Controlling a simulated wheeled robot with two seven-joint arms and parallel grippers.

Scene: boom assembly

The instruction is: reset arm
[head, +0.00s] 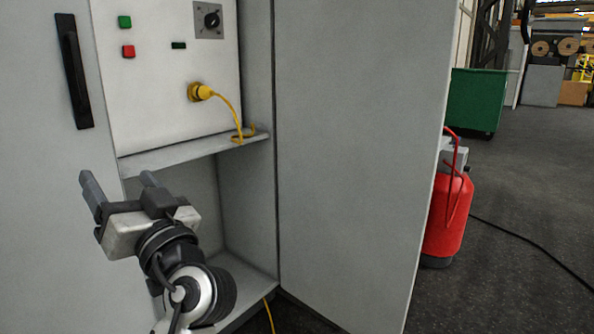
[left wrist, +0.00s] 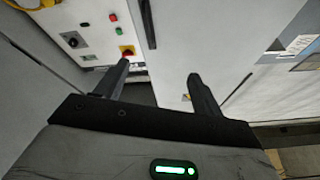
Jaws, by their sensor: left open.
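My left gripper (head: 118,182) is raised in front of the open grey cabinet, at the lower left of the head view. Its two dark fingers are apart, with nothing between them. In the left wrist view the gripper (left wrist: 160,78) also shows spread, empty fingers, with the cabinet front beyond them. My right gripper is in neither view.
The control panel (head: 160,85) has a green button (head: 124,22), a red button (head: 128,51), a rotary switch (head: 211,19) and a yellow plug (head: 199,92) with its cable. The open door (head: 350,130) stands right of the gripper. A red canister (head: 446,215) stands beyond it.

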